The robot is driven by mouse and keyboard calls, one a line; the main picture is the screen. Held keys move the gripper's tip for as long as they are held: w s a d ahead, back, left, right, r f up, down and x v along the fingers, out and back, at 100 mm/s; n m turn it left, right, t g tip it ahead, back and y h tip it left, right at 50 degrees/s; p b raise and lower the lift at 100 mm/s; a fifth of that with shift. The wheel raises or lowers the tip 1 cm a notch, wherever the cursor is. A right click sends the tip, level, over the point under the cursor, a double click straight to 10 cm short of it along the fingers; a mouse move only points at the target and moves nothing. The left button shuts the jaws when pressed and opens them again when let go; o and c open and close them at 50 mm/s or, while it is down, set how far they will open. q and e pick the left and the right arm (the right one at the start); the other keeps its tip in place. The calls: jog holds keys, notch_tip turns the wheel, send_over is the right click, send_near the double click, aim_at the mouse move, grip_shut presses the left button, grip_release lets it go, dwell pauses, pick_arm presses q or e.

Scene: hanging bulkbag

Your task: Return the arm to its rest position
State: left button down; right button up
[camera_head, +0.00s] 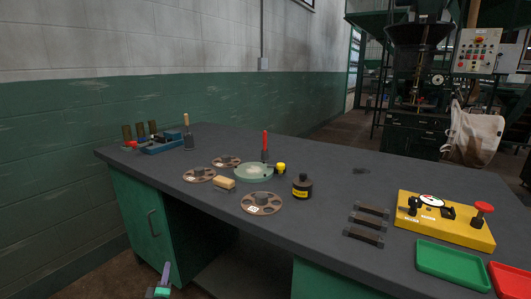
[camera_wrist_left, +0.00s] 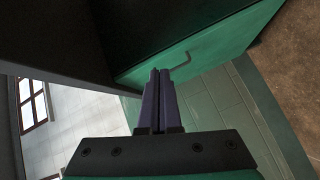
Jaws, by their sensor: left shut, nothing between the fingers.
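My left gripper (camera_head: 166,272) shows at the bottom left of the head view, low in front of the workbench (camera_head: 330,165) and below the level of its top. In the left wrist view my left gripper (camera_wrist_left: 159,76) has its two dark fingers together, with nothing between them. My right gripper is in neither view.
A green and white wall (camera_head: 60,130) stands at left. Floor shows beside the cabinet.

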pick_arm(q)
jog(key=s+d+f+m+g+h, duration=0.4)
jog(key=s+f+m, duration=0.3)
jog(key=s+f, duration=0.5)
jog(key=s+d+f+m+g+h, duration=0.1)
jog(key=s+d+f+m+g, duration=0.2)
jog(key=s+f+m+g, duration=0.65)
jog(key=s+d+f+m+g, duration=0.1)
jog(key=s+f, duration=0.2)
jog(key=s, duration=0.5)
jog(key=s+f, duration=0.4)
jog(key=s, duration=0.3)
jog(key=s+a+r+p, duration=0.1)
jog(key=s+r+p, duration=0.4)
jog(key=p, duration=0.6)
jog(key=s+a+r+m+g+p, duration=0.1)
jog(key=s+r+p, duration=0.4)
jog(key=s+p, duration=0.5)
jog(key=shift+a+y+p, duration=0.35)
jog(key=shift+y+p, duration=0.05)
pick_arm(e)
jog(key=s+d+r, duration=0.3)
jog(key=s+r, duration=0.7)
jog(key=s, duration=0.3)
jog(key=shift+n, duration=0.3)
pick_arm(q)
jog(key=shift+r, duration=0.15)
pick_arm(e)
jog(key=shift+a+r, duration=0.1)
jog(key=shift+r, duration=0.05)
